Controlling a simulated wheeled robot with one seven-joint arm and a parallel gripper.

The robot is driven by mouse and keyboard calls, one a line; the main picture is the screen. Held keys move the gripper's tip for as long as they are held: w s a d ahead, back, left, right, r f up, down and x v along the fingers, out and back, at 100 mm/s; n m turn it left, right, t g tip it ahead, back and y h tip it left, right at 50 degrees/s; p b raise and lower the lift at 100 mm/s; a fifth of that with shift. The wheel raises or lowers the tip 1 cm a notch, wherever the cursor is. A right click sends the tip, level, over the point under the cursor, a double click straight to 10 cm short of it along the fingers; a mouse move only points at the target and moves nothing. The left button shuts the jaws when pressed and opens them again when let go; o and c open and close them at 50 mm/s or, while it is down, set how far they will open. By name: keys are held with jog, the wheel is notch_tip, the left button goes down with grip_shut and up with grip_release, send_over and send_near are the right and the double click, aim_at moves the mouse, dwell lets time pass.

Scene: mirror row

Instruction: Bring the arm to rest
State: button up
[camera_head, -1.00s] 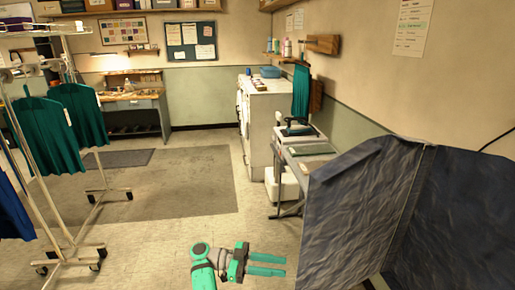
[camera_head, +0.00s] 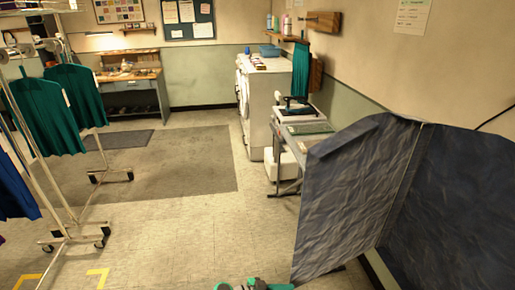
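My gripper (camera_head: 278,286) shows only as a sliver at the bottom edge of the head view, a little right of centre. A green finger points right and a dark body part lies beside it. The rest of the gripper and my arm are cut off by the frame, so I cannot see whether the fingers are apart. I see nothing held in the visible part.
A dark crinkled panel (camera_head: 350,195) stands close on the right. A clothes rack with green garments (camera_head: 75,95) is on the left. A work table (camera_head: 300,130) and white machine (camera_head: 262,100) stand behind. The floor (camera_head: 190,225) between is clear, with yellow marks (camera_head: 98,277) at lower left.

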jog(key=s+a+f+n+t+y, duration=0.1)
jog(key=s+f+n+t+y, duration=0.35)
jog(key=s+f, duration=0.75)
jog(key=s+a+f+n+y, duration=0.1)
jog(key=s+a+n+y, duration=0.15)
jog(key=s, duration=0.35)
jog(key=s+a+f+n+y, duration=0.2)
jog(key=s+y, duration=0.1)
jog(key=s, duration=0.2)
jog(key=s+a+r+n+t+y, duration=0.25)
jog(key=s+a+r, duration=0.25)
jog(key=s+r, duration=0.55)
jog(key=s+r+t, duration=0.2)
jog(key=s+r, duration=0.1)
jog(key=r, duration=0.7)
jog(key=s+r+t+y, duration=0.1)
jog(key=s+r+t, duration=0.2)
jog(key=r, duration=0.8)
jog(key=shift+s+a+m, duration=0.45)
jog(key=shift+s, duration=0.35)
jog(key=shift+a+y, duration=0.1)
jog(key=shift+y, duration=0.15)
